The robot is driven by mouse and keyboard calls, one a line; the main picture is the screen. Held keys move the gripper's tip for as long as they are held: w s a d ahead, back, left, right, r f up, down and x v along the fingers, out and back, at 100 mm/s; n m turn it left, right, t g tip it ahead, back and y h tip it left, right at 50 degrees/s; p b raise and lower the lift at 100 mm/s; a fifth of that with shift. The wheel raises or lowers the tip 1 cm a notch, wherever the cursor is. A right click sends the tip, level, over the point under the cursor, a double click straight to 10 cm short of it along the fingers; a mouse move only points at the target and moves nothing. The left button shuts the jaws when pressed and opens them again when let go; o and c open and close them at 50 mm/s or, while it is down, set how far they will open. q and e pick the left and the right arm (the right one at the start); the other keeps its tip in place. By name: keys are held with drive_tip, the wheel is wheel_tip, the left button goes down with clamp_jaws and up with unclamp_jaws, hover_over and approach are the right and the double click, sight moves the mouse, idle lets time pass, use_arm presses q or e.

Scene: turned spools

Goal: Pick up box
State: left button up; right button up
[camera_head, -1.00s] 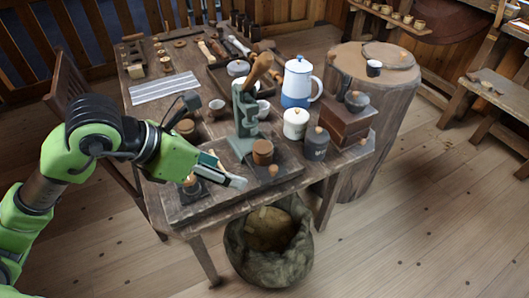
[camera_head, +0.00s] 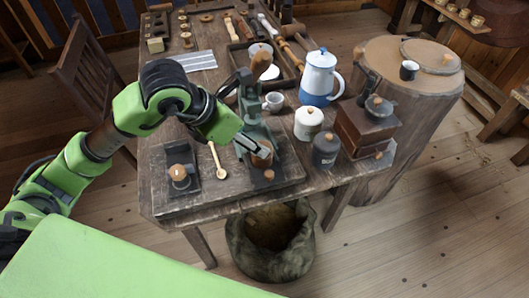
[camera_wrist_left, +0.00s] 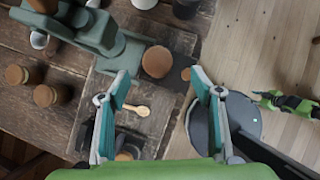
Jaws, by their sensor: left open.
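My left gripper (camera_head: 257,148) is over the table's front, beside the green-grey press (camera_head: 252,108). In the left wrist view its two fingers (camera_wrist_left: 160,75) are spread with nothing between them. A round brown wooden piece (camera_wrist_left: 156,62) lies just beyond the fingertips there, at the foot of the press. In the head view this piece (camera_head: 263,160) is partly hidden by the gripper. The clearest box shape is a brown wooden grinder box (camera_head: 362,128) with a dark top, at the table's right end, away from the gripper. I cannot tell which thing is the task's box. My right gripper is not in view.
A wooden spoon (camera_head: 218,160) and a dark tray (camera_head: 182,181) with a wooden-topped piece lie left of the gripper. White (camera_head: 308,123) and dark grey (camera_head: 326,150) canisters and a blue-white pot (camera_head: 318,78) stand to the right. A sack (camera_head: 272,245) stands below the table's front edge.

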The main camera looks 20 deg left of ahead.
sight(260, 164)
use_arm(q)
drive_tip(key=x, duration=0.3)
drive_tip(key=shift+w+d+f, duration=0.1)
drive_tip(key=shift+w+f, duration=0.1)
drive_tip(key=shift+f, duration=0.05)
drive_tip(key=shift+w+d+f+p, duration=0.1)
drive_tip(key=shift+w+f+p, duration=0.2)
drive_tip(key=shift+f, duration=0.25)
drive_tip(key=p+x, duration=0.1)
drive_tip(key=x, duration=0.2)
drive_tip(key=shift+w+f, duration=0.1)
drive_tip(key=shift+f, duration=0.1)
drive_tip(key=shift+w+f, duration=0.2)
drive_tip(key=shift+f, duration=0.15)
drive_tip(key=c, duration=1.3)
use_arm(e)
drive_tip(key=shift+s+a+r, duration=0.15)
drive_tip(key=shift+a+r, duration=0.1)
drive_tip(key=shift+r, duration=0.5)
use_arm(q)
drive_tip(key=shift+r, duration=0.15)
